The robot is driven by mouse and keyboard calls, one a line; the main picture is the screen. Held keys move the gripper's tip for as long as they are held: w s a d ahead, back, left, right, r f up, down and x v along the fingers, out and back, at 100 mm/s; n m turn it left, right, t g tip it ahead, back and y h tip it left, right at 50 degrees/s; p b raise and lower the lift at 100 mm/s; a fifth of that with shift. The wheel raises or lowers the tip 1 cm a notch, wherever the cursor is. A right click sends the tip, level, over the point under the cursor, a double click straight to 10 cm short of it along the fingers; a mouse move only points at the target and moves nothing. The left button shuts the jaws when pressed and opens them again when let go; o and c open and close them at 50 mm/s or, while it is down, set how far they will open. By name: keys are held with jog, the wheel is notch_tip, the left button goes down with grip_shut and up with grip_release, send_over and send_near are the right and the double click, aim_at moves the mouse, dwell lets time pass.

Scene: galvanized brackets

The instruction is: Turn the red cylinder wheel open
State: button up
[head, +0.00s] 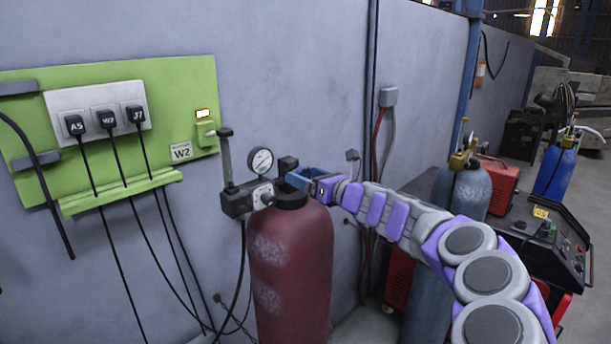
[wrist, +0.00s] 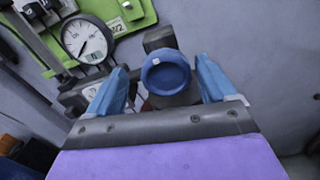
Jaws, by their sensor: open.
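The dark red cylinder (head: 290,265) stands upright by the grey wall, with a valve block and a dial gauge (head: 262,161) at its top. My gripper (head: 298,178) is at the cylinder's top, reaching in from the right. The wrist view shows its blue fingers (wrist: 160,68) open, one on each side of the wheel, with a visible gap on each side. In the head view the wheel is hidden or not distinguishable.
A green board (head: 28,100) with several black plugs (head: 107,118) and hanging cables is on the wall at left. The gauge also shows in the wrist view (wrist: 86,40). A grey-blue cylinder (head: 472,190), a blue cylinder (head: 556,170) and a control panel (head: 548,235) stand at right.

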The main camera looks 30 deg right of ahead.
aim_at(310, 178)
jog(key=w, duration=0.2)
jog(key=w+d+f, duration=0.1)
jog(key=shift+w+f, duration=0.1)
jog(key=shift+w, duration=0.05)
jog(key=shift+s+a+r, duration=0.4)
jog(key=shift+s+a, duration=0.05)
jog(key=shift+s, duration=0.15)
jog(key=shift+s+a, duration=0.1)
jog(key=shift+a, duration=0.3)
jog(key=shift+c, duration=0.3)
jog(key=shift+w+f, duration=0.1)
jog(key=shift+w, duration=0.25)
jog(key=c, duration=0.3)
jog(key=shift+s+d, duration=0.15)
jog(key=shift+d, duration=0.2)
jog(key=c, duration=0.4)
jog(key=shift+a, duration=0.1)
jog(key=shift+c, duration=1.4)
